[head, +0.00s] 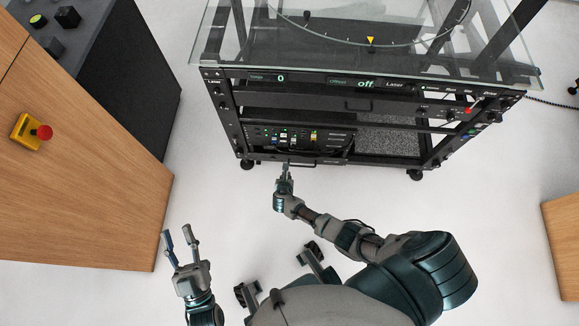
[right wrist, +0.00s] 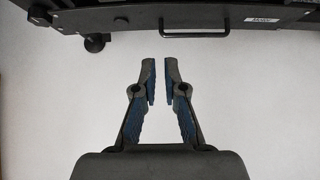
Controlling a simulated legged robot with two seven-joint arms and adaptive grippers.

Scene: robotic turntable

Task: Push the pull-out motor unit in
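The motor unit (head: 298,138) appears to be the black panel with small lights and coloured parts in the lower left of the turntable's rack. A black bar handle shows along the front edge in the right wrist view (right wrist: 194,34). I cannot tell how far the unit stands out. My right gripper (head: 286,166) is in front of this edge, below the unit in the head view. Its fingertips (right wrist: 159,62) have a narrow empty gap, apart from the handle in the picture. My left gripper (head: 178,231) is open and empty over the floor, at lower left.
The rack has a glass top (head: 370,62) and castors such as the front left one (head: 247,164). A wooden desk (head: 90,190) with a yellow box and red button (head: 38,132) stands left. Another wooden piece (head: 563,245) is at right. The floor between is clear.

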